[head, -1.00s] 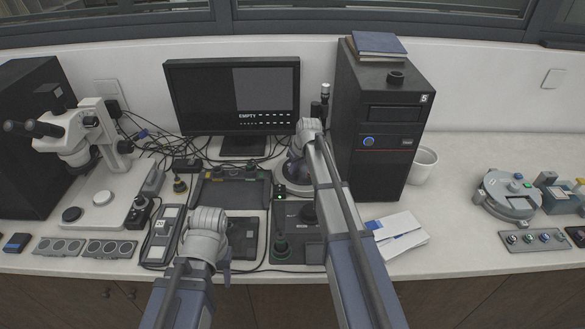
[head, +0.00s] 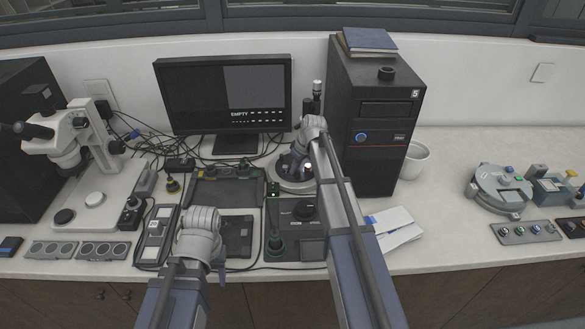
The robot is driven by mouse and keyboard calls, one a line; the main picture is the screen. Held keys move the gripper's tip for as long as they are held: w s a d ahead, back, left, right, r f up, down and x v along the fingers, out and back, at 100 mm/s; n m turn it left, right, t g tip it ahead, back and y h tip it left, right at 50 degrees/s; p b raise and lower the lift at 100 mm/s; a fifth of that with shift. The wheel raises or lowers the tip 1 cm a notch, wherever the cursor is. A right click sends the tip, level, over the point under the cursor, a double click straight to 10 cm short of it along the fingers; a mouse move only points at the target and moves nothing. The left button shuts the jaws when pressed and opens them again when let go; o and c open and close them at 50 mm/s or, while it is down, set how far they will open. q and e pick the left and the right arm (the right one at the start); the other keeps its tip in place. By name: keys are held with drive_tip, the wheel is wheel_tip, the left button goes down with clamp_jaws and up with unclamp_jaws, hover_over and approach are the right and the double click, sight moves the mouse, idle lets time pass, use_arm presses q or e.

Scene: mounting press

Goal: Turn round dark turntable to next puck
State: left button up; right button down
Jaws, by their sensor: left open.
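I cannot surely pick out the round dark turntable. My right gripper (head: 299,166) reaches down over that unit. Its fingertips are small and partly hidden, so I cannot tell whether they hold anything. My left gripper (head: 221,272) hangs low at the front, under its grey wrist and left of the black control panel (head: 296,228). It is open. No puck can be made out with certainty.
The monitor (head: 224,92) reads EMPTY. A black tower (head: 372,115) stands just right of my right arm. A white microscope (head: 75,140) is at left. A round grey fixture (head: 500,183) and button box (head: 527,232) are at right. Free counter lies right of the papers (head: 393,227).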

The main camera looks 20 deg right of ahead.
drive_tip(key=shift+s+d, duration=0.25)
drive_tip(key=shift+d, duration=0.75)
idle(0.5)
drive_tip(key=p+v, duration=0.8)
drive_tip(key=a+n+g+h+b, duration=0.2)
drive_tip(key=a+n+h+b, duration=0.5)
drive_tip(key=a+n+h, duration=0.6)
drive_tip(key=d+f+b, duration=0.1)
drive_tip(key=f+b, duration=0.1)
drive_tip(key=d+f+y+b, duration=0.1)
drive_tip(key=d+f+b, duration=0.1)
drive_tip(key=f, duration=0.1)
drive_tip(key=d+f+y+b, duration=0.1)
drive_tip(key=d+f+b, duration=0.1)
drive_tip(key=f+b, duration=0.1)
drive_tip(key=shift+w+d+f+n, duration=0.1)
drive_tip(key=shift+w+f+n, duration=0.1)
drive_tip(key=shift+w+n, duration=0.15)
drive_tip(key=shift+w+d+r, duration=0.15)
drive_tip(key=shift+d, duration=1.05)
drive_tip(key=shift+w+d, duration=0.1)
drive_tip(key=shift+d, duration=0.85)
